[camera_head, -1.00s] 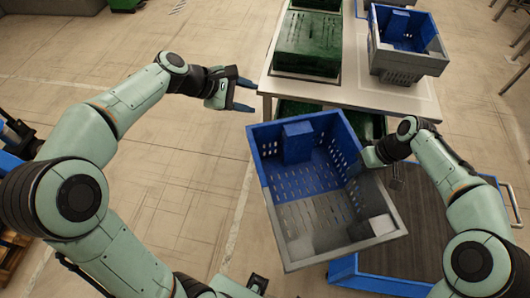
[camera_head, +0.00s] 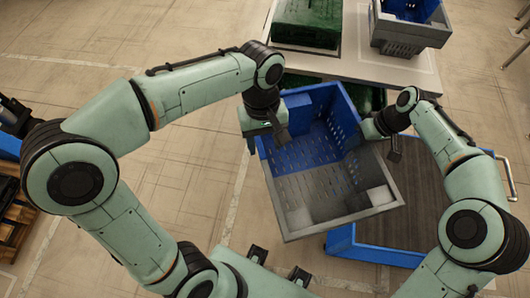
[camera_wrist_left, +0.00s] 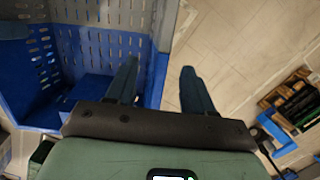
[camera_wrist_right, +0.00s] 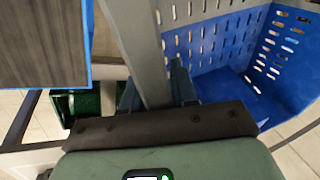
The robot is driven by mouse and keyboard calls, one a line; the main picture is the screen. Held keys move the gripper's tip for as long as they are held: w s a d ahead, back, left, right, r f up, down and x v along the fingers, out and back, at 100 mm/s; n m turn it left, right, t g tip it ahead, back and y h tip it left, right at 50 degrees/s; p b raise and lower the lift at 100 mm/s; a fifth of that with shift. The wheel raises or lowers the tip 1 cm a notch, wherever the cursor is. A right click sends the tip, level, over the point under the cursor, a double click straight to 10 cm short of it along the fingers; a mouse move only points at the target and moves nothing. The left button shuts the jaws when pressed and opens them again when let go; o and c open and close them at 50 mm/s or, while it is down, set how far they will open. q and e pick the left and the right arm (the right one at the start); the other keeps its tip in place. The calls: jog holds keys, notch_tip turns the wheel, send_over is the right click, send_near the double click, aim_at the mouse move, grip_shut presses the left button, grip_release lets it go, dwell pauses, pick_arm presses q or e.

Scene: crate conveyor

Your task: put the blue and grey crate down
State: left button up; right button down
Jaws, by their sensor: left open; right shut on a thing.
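My left gripper (camera_head: 268,140) is open at the crate's left wall. In the left wrist view its fingers (camera_wrist_left: 163,88) stand apart on either side of the wall's rim (camera_wrist_left: 167,25). Its fingertips are partly hidden in the head view.
A dark-topped cart with a blue edge (camera_head: 378,254) stands below and right of the crate. Behind is a white table (camera_head: 350,66) with a green crate (camera_head: 307,22) and another blue and grey crate (camera_head: 410,38). Open floor lies to the left.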

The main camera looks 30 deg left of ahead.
aim_at(265, 157)
pick_arm(q)
jog(key=f, duration=0.7)
jog(key=shift+s+d, duration=0.35)
jog(key=shift+s, duration=0.05)
pick_arm(e)
jog(key=shift+r, duration=0.1)
pick_arm(q)
grip_shut()
pick_arm(e)
jog(key=c, duration=0.8)
grip_release()
pick_arm(q)
jog(key=shift+r, duration=0.1)
